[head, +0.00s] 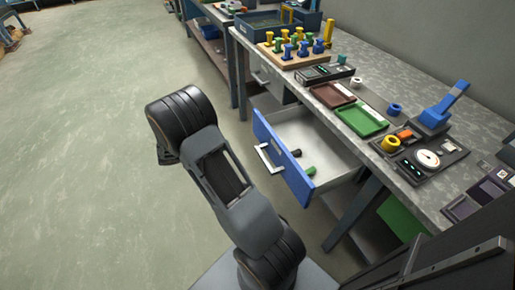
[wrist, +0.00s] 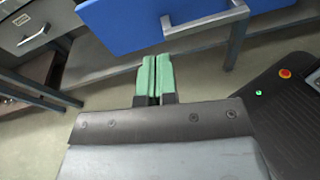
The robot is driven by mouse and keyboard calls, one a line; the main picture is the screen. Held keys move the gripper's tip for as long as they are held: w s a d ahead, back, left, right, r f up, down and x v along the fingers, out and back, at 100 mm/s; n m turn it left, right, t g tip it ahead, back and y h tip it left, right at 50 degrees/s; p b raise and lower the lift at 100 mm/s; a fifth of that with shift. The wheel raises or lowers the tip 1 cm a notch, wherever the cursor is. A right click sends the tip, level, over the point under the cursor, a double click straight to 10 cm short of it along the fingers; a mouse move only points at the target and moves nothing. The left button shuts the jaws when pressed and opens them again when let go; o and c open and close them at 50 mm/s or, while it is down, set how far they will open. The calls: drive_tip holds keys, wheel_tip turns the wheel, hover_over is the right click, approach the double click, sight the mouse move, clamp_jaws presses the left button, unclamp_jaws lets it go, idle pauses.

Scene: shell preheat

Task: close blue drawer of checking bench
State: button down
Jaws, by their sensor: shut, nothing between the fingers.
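The blue drawer (head: 281,158) of the checking bench (head: 408,98) stands pulled out in the head view, its pale inside showing with a few small green and dark pieces in it. Its grey bar handle (head: 268,158) is on the front panel. In the wrist view the blue front (wrist: 130,22) and the handle (wrist: 205,20) fill the top. My gripper (wrist: 155,62) has green fingers that are shut with nothing between them. The fingertips are just below the drawer's lower edge in that picture; I cannot tell whether they touch it. In the head view my arm hides the gripper.
A grey drawer (wrist: 30,22) with a handle sits to the left in the wrist view. On the bench top are a brown tray (head: 333,95), a green tray (head: 361,119) and a blue lever device (head: 440,106). The floor (head: 80,130) at the left is clear.

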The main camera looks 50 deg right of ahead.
wheel_tip(320, 180, down, 4)
drive_tip(key=w+n+h+b, duration=0.1)
drive_tip(key=w+h, duration=0.1)
drive_tip(key=n+b, duration=0.1)
drive_tip(key=b, duration=0.1)
approach(263, 136)
drive_tip(key=x, duration=0.7)
drive_tip(key=shift+s+d+r, duration=0.15)
drive_tip(key=shift+s+r, duration=0.05)
drive_tip(key=shift+s, duration=0.1)
